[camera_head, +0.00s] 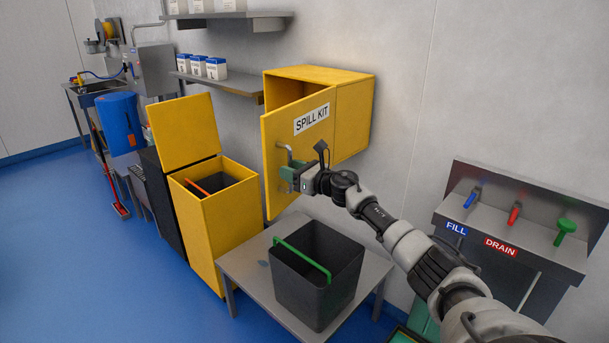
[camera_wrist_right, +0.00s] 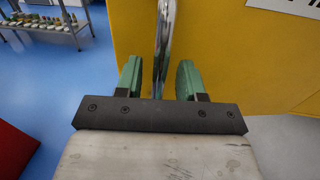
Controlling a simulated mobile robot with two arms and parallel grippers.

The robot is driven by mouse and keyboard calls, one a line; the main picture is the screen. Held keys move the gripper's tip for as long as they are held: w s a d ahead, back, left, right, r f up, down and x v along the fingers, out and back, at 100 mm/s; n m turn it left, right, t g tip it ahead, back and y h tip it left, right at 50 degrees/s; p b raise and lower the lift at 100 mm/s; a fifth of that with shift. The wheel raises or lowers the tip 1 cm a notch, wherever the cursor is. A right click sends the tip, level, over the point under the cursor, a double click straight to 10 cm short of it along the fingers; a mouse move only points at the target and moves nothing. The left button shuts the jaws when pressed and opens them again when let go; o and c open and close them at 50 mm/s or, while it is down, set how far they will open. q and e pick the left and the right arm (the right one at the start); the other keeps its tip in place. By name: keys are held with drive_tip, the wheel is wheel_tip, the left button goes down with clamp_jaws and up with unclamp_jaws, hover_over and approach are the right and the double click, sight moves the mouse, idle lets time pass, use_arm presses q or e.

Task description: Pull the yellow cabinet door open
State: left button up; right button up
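The yellow cabinet (camera_head: 354,115) hangs on the wall in the head view. Its door (camera_head: 280,130), with a SPILL KIT label (camera_head: 311,119), stands partly open, its left edge swung out from the box. A gap shows above the door. A chrome bar handle (camera_head: 281,149) is near the door's left edge. My right gripper (camera_head: 291,174) is at this handle. In the right wrist view, the handle (camera_wrist_right: 161,50) runs between the green fingers of my right gripper (camera_wrist_right: 159,82), with a gap visible on both sides. My left gripper is not in view.
A grey table (camera_head: 245,268) below the door bears a black tub (camera_head: 316,290) with a green handle. A yellow bin (camera_head: 217,232) with a raised lid stands left of the door. A FILL/DRAIN panel (camera_head: 505,215) is at right. Blue floor (camera_head: 60,230) is open at left.

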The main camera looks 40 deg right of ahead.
drive_tip(key=b+v, duration=0.4)
drive_tip(key=v, duration=0.6)
drive_tip(key=shift+s, duration=0.2)
drive_tip(key=shift+d+f, duration=0.1)
